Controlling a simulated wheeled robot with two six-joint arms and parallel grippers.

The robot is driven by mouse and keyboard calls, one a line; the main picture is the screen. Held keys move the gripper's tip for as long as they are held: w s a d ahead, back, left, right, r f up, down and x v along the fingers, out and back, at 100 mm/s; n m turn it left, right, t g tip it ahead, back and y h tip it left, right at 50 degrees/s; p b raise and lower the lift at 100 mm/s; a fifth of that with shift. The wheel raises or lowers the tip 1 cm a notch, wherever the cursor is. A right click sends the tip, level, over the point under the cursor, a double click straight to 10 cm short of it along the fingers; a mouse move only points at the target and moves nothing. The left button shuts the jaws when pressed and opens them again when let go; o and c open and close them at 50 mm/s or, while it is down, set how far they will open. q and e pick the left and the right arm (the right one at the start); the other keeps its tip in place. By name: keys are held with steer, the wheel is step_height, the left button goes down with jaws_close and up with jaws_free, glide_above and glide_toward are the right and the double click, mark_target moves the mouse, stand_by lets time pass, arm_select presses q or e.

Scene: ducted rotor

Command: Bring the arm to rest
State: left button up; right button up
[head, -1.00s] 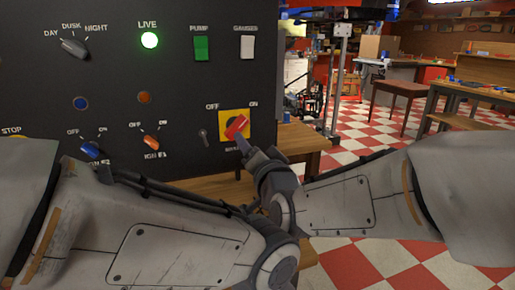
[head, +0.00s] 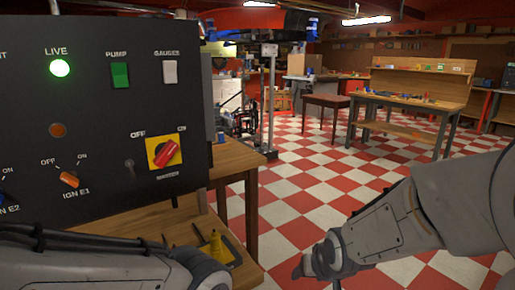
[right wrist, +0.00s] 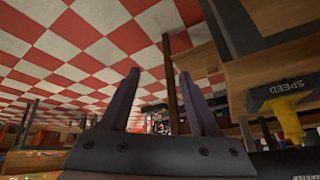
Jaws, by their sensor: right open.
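My right arm comes in from the right in the head view, with its gripper (head: 299,268) low over the checkered floor, clear of the panel. In the right wrist view this gripper (right wrist: 158,73) has its two dark fingers spread, with nothing between them. My left arm crosses the bottom left of the head view; its fingers cannot be made out. The black control panel (head: 100,105) carries a red rotary switch (head: 165,153) on a yellow plate, turned diagonally, and nothing touches it. The green LIVE lamp (head: 60,68) is lit.
A wooden table (head: 236,155) bears the panel. A yellow lever (head: 216,246) stands on it near my left arm; a yellow part (right wrist: 288,118) by a SPEED label shows in the right wrist view. A workbench (head: 410,100) stands farther back. Open floor lies right of the table.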

steer(key=s+d+f+g+h, duration=0.1)
steer(key=s+d+f+g, duration=0.25)
steer(key=s+d, duration=0.4)
steer(key=s+a+r+n+g, duration=0.1)
steer(key=s+a+r+n, duration=0.25)
steer(key=s+a, duration=0.35)
steer(key=s+a+r+n+g, duration=0.2)
steer(key=s+a+n, duration=0.2)
steer(key=s+a, duration=0.35)
step_height(320, 180, up, 19)
steer(key=p, duration=1.8)
steer(key=shift+y+p, duration=0.4)
steer(key=shift+f+t, duration=0.1)
steer(key=shift+t, duration=0.15)
